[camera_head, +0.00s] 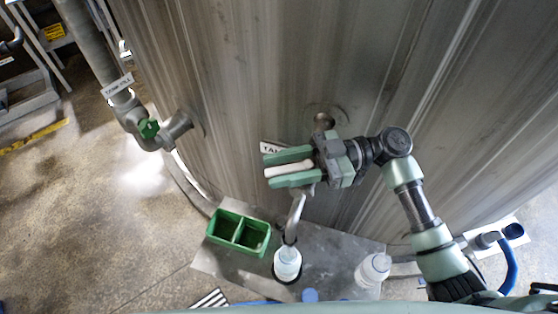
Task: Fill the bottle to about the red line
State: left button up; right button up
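The white bottle (287,266) stands on the grey metal shelf below the curved metal spout (295,215) of the tank tap. The spout's end meets the bottle's mouth in this view. I cannot make out a red line or the level inside. My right gripper (287,168) is in front of the tank, above the spout. Its two green fingers lie on either side of a pale lever (292,168) and look closed on it. My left gripper is not in view.
A green two-part box (238,232) sits left of the bottle, and a second white container (373,269) to its right. The large metal tank (240,80) fills the back.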

jog(key=shift+s+a, duration=0.1)
jog(key=shift+a, duration=0.15)
jog(key=shift+c, duration=0.4)
grip_shut()
dwell(0.9)
